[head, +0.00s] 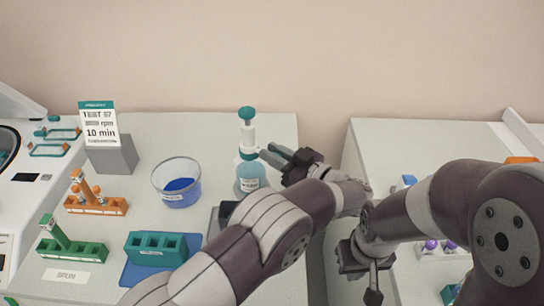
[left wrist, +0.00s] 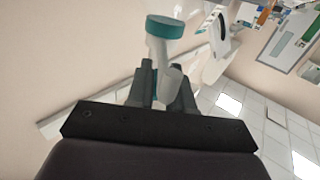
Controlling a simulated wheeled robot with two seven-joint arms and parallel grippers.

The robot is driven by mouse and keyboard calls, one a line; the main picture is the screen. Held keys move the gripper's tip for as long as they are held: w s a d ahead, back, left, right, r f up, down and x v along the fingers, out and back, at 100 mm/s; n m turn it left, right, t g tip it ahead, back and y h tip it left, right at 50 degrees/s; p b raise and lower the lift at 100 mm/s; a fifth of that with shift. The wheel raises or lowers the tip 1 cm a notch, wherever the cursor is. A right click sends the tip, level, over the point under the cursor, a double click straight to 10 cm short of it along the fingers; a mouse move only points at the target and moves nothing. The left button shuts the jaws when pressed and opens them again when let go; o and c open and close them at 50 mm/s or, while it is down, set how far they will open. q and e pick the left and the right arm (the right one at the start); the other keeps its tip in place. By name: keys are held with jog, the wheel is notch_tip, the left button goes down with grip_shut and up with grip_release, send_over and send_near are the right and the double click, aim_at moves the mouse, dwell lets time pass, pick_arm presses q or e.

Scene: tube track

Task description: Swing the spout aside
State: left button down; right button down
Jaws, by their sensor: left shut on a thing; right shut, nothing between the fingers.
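The dispenser bottle (head: 250,178) stands upright near the right edge of the left bench, with pale blue contents, a white pump neck and a teal top knob (head: 247,113). My left gripper (head: 270,155) reaches in from the right at the height of the neck. In the left wrist view, the pale spout (left wrist: 166,84) runs down from under a teal cap (left wrist: 166,27) and lies between the fingers of my left gripper (left wrist: 163,92), which are shut on it. In the head view the spout is hard to make out beside the fingers. My right gripper (head: 373,290) is shut and empty, low over the gap between benches.
A glass bowl of blue liquid (head: 177,184) stands left of the bottle. An orange rack (head: 97,206), a green rack (head: 72,250) and a teal block (head: 157,248) are farther left. A sign on a grey stand (head: 112,154) is behind. A second bench (head: 400,145) lies right, past a gap.

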pick_arm(q)
jog(key=shift+w+d+n+g+y, duration=0.15)
jog(key=shift+n+g+y, duration=0.25)
jog(key=shift+g, duration=0.1)
jog(key=c, duration=1.1)
grip_release()
jog(key=shift+w, duration=0.1)
pick_arm(e)
jog(key=shift+f, duration=0.1)
jog(key=shift+d, duration=0.15)
